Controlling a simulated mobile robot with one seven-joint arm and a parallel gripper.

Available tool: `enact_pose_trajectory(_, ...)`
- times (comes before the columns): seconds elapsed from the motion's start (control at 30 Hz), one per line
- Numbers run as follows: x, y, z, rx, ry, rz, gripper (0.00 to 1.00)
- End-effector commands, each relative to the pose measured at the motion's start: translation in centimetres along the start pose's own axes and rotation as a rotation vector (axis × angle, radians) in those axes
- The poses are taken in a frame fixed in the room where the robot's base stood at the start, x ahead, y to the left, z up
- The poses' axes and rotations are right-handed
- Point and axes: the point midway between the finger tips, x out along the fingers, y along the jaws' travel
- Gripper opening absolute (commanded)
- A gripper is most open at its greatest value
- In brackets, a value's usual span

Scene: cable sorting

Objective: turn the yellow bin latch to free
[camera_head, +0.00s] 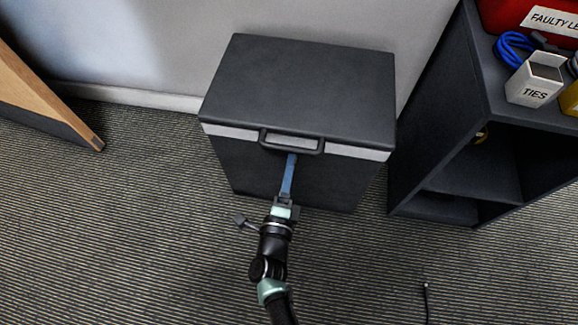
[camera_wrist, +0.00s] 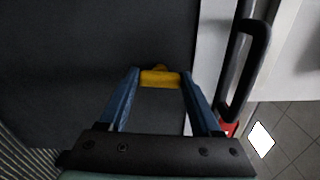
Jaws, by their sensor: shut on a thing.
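The dark grey bin (camera_head: 300,85) stands closed against the wall, with a light grey band and a black handle (camera_head: 266,142) on its front. In the wrist view the yellow latch (camera_wrist: 160,78) sits between the tips of my two blue fingers, touching both. It lies on the bin's dark front, beside the light band (camera_wrist: 208,50) and the handle (camera_wrist: 255,45). My gripper (camera_head: 291,156) is shut on the latch, just below the handle. In the head view my gripper hides the latch. I cannot tell whether the latch is locked or free.
A dark shelf unit (camera_head: 435,110) stands close on the right, holding a white TIES box (camera_head: 534,85), blue cable (camera_head: 511,47) and a red bin (camera_head: 530,14). A wooden piece (camera_head: 40,90) is at left. Striped carpet in front is mostly clear, with a thin black cable (camera_head: 426,303).

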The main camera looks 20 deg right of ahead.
Motion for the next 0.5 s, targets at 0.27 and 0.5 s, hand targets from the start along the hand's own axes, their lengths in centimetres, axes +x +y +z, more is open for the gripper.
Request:
enact_pose_trajectory(0.27, -0.01, -0.05, 0.07, -0.096, -0.001, -0.001, 0.09)
enact_pose_trajectory(0.5, -0.03, 0.02, 0.07, -0.120, -0.001, -0.001, 0.09)
